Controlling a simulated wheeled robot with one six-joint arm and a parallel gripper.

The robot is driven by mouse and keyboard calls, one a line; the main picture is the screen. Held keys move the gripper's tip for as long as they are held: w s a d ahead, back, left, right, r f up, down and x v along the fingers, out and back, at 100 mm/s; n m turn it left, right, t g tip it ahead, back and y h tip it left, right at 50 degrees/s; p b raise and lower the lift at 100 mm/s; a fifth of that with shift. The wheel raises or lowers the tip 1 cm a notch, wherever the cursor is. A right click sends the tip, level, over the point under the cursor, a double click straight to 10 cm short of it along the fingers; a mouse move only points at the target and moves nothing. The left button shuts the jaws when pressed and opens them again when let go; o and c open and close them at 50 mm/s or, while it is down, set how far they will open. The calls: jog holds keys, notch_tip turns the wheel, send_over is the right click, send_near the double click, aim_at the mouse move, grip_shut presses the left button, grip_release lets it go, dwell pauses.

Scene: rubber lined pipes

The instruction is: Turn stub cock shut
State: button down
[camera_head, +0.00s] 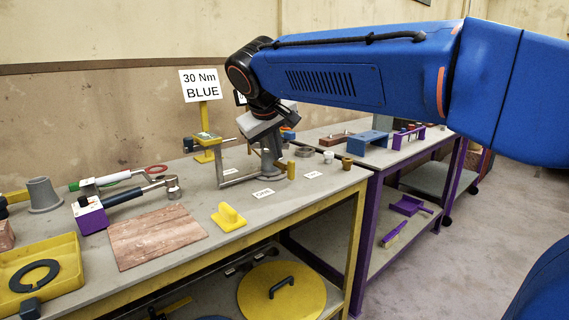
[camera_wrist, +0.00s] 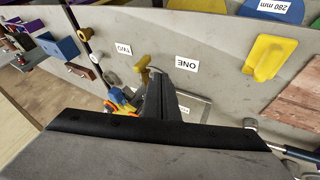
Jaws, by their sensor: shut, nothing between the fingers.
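My gripper (camera_head: 268,172) is shut and empty, pointing down over the near bench. In the wrist view its closed fingers (camera_wrist: 158,78) reach toward the bench top. A brass-yellow cock-like fitting (camera_wrist: 144,68) stands right beside the fingertips in the wrist view; it also shows in the head view (camera_head: 291,169), just right of the fingers. I cannot tell whether they touch. I cannot make out the position of its handle. Part of the fitting's base is hidden by the fingers.
Label cards ONE (camera_wrist: 187,64) and TWO (camera_wrist: 124,48) lie on the bench. A grey frame (camera_head: 238,181) stands close left of my gripper. A yellow block with a grip (camera_head: 229,217) lies in front. More small fittings (camera_head: 347,163) stand to the right.

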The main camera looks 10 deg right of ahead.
jog(key=w+a, duration=0.1)
jog(key=a, duration=0.1)
send_near(287, 172)
jog(key=a+f, duration=0.2)
jog(key=f, duration=0.1)
jog(key=shift+w+a+f, duration=0.15)
jog(key=shift+w+a, duration=0.05)
jog(key=shift+a, duration=0.15)
jog(key=shift+w+d, duration=0.25)
jog(key=shift+d, duration=0.25)
jog(key=shift+w+d, duration=0.25)
jog(key=shift+d, duration=0.2)
jog(key=shift+w+d, duration=0.45)
jog(key=shift+d, duration=0.4)
